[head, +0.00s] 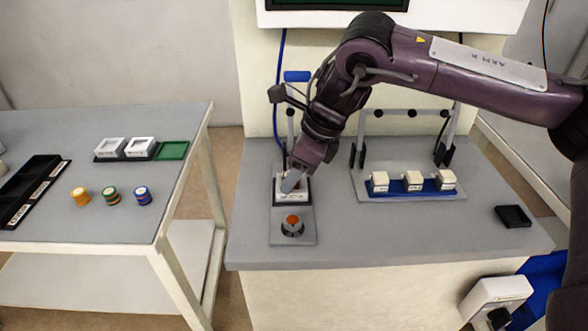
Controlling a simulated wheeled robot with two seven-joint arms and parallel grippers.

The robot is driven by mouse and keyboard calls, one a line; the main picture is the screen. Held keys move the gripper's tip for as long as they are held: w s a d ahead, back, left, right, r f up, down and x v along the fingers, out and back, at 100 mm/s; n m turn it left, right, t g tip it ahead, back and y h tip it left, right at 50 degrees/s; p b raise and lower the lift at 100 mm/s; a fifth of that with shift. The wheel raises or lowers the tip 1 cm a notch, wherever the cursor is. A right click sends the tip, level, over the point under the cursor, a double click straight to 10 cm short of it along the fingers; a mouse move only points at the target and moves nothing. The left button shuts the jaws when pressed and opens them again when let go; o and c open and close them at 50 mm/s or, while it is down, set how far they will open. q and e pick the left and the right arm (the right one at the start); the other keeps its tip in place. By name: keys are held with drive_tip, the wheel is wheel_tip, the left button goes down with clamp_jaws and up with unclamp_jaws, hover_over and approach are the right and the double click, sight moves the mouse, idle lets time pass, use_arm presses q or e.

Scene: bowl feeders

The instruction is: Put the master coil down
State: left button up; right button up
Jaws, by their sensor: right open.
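My right gripper (293,182) points down at a white block-like fixture (291,198) on the left part of the grey bench. Its jaws are open, with the fingertips at the top of the fixture. A small dark reddish patch shows beside the fingers; the gripper hides most of it, so I cannot tell whether it is the master coil. I cannot tell whether the fingers touch anything there. My left gripper is not in view.
An orange button (292,220) stands in front of the fixture. A blue tray (400,193) with white blocks and a black dish (513,215) are to the right. The left table (110,215) holds coloured stacks (111,195), white trays and a black rack (30,190).

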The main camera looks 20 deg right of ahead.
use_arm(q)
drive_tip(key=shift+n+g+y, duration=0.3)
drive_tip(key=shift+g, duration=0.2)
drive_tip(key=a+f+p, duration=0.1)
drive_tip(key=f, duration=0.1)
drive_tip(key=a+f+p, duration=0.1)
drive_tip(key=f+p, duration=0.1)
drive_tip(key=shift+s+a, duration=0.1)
use_arm(e)
drive_tip(key=v, duration=1.2)
drive_tip(key=shift+r, duration=0.1)
